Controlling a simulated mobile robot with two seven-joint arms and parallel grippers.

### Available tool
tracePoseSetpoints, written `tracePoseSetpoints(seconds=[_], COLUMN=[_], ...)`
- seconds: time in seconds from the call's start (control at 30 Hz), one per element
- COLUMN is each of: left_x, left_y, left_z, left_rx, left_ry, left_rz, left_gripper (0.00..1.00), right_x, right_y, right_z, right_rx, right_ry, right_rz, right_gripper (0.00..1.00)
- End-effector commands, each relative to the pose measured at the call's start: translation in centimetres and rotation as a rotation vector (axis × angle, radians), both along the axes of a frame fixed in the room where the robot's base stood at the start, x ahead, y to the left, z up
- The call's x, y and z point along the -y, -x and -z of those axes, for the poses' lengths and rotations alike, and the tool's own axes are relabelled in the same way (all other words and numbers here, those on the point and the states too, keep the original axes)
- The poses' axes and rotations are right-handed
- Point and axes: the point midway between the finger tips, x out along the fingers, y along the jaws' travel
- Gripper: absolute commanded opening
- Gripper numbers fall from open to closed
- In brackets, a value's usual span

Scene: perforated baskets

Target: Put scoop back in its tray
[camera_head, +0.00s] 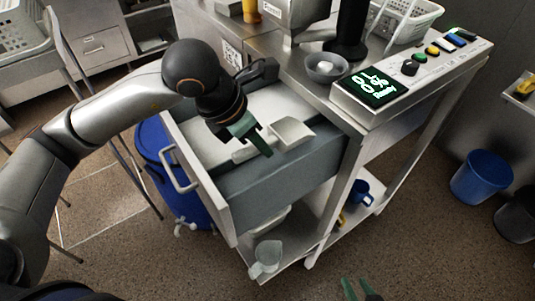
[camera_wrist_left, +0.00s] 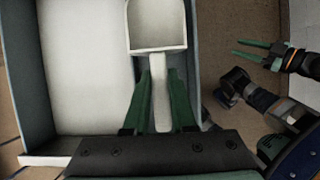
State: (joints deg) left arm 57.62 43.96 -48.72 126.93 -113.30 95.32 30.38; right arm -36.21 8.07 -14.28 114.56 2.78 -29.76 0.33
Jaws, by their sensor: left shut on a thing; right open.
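A white scoop with a square pan (camera_head: 291,133) is at the open drawer (camera_head: 275,185), near its front side wall. My left gripper (camera_head: 256,137) is shut on the scoop's handle. In the left wrist view the scoop (camera_wrist_left: 157,25) points away, with its handle between the fingers of my left gripper (camera_wrist_left: 160,88). A pale, flat tray-like surface (camera_wrist_left: 85,70) fills the drawer beside it. I cannot tell whether the scoop touches the drawer. My right gripper (camera_head: 360,291) is open and empty at the bottom edge, also seen in the left wrist view (camera_wrist_left: 265,52).
A panel with a green display (camera_head: 372,86) and buttons sits on the counter, beside a grey bowl (camera_head: 325,67). A lower shelf holds a blue mug (camera_head: 361,192).

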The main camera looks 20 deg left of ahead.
Motion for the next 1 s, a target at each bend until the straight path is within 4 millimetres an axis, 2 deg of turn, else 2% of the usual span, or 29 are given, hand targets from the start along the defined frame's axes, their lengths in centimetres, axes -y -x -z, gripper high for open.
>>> tracePoseSetpoints(seconds=[0.17, 0.4, 0.83, 0.87, 1.0], left_x=[0.7, 1.1, 1.1, 1.1, 1.1], left_y=[-0.6, -0.9, -1.0, -1.0, -1.0], left_z=[1.1, 4.4, 5.3, 5.1, 5.1], left_rx=[-0.001, -0.003, 0.001, 0.001, 0.000], left_ry=[0.002, 0.000, 0.001, 0.001, 0.000], left_rz=[0.000, -0.001, -0.001, -0.001, -0.001], left_gripper=[0.00, 0.00, 0.00, 0.26, 0.42], right_x=[0.0, -0.1, -0.1, -0.1, -0.1], right_y=[0.0, 0.0, -0.1, -0.1, -0.1], right_z=[0.0, 0.0, 0.5, 0.3, 0.2], right_rx=[0.001, 0.001, 0.002, 0.002, 0.001], right_ry=[-0.001, -0.002, -0.001, -0.001, -0.001], right_rz=[-0.001, -0.001, -0.002, -0.002, -0.002], right_gripper=[0.42, 0.42, 0.42, 0.42, 0.42])
